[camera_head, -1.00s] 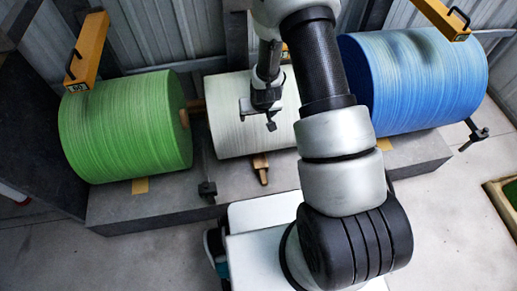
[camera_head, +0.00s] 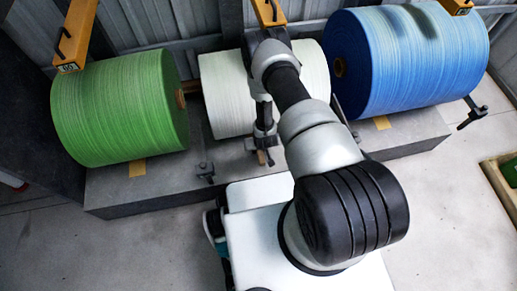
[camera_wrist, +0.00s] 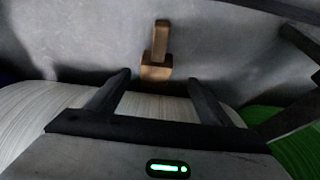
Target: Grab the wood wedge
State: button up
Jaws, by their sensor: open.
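The wood wedge (camera_wrist: 156,70) is a brown block with a narrower handle. In the wrist view it lies on the grey plinth against the edge of the white roll (camera_wrist: 45,108), with its handle pointing away from the roll. In the head view only a small part of the wedge (camera_head: 262,157) shows below my gripper (camera_head: 264,143), which hides the rest. In the wrist view my gripper (camera_wrist: 159,78) is open and empty. Its two fingers stand to the left and right of the wedge, just short of the block. I cannot tell the height gap.
A green roll (camera_head: 120,110) stands left and a blue roll (camera_head: 400,60) right of the white one, all on the grey plinth (camera_head: 130,200). Yellow beams (camera_head: 75,35) hang above. Dark brackets (camera_head: 205,172) stick up near the plinth's front edge. A wood-edged box (camera_head: 492,175) is at far right.

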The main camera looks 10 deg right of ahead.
aim_at(259, 152)
jog(key=x, duration=0.3)
jog(key=shift+b, duration=0.4)
jog(key=w+f+b, duration=0.2)
jog(key=f, duration=0.1)
jog(key=shift+w+d+f, duration=0.2)
jog(key=shift+d+f, duration=0.1)
jog(key=shift+d, duration=0.1)
jog(key=shift+w+f, duration=0.25)
jog(key=shift+f, duration=0.25)
jog(key=c, duration=1.2)
jog(key=shift+c, duration=0.5)
jog(key=shift+r, duration=0.15)
